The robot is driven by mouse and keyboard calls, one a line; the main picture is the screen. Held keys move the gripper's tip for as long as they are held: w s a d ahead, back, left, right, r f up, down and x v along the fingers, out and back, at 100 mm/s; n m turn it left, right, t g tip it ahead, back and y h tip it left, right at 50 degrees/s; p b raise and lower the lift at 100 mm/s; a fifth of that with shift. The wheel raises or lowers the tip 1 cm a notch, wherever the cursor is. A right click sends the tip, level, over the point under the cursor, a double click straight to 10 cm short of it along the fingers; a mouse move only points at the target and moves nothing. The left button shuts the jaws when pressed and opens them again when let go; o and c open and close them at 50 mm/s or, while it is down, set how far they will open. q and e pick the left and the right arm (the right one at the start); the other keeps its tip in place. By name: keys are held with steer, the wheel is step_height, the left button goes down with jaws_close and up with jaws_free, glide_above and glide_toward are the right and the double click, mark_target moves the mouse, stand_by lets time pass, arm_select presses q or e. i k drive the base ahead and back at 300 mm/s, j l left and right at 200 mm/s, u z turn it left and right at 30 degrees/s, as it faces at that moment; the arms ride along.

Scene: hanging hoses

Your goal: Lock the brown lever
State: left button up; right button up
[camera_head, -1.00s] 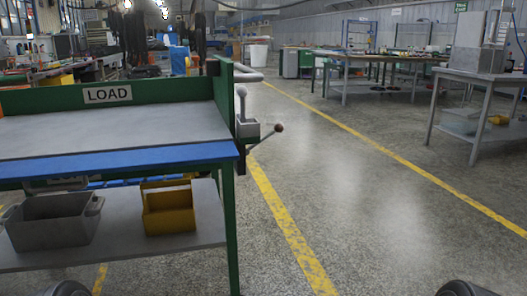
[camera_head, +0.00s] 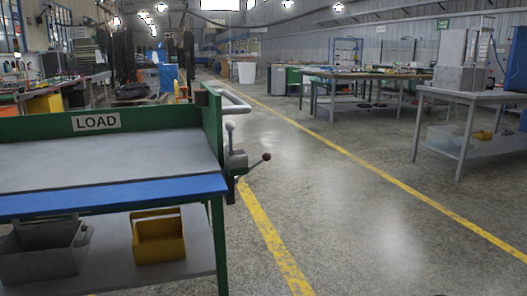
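The brown lever is a thin metal rod with a round brown knob (camera_head: 266,157). It sticks out to the right and slightly up from a grey bracket (camera_head: 236,162) on the right side of the green LOAD bench (camera_head: 214,122). A second lever with a pale grey knob (camera_head: 230,125) stands upright on the same bracket. Neither of my grippers shows in this view, and nothing touches the levers.
The bench has a grey top with a blue front edge (camera_head: 110,194) and a curved grey handle (camera_head: 236,100). A grey bin (camera_head: 40,262) and a yellow bin (camera_head: 158,238) sit on its lower shelf. The floor right of the bench is clear, with yellow lines (camera_head: 270,240).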

mark_target(266, 156)
steer(key=i+l+u, duration=0.4)
steer(key=l, duration=0.2)
steer(key=i+l+u, duration=0.4)
steer(key=l, duration=0.3)
steer(key=i+l+u, duration=0.2)
steer(key=l, duration=0.2)
steer(key=k, duration=0.05)
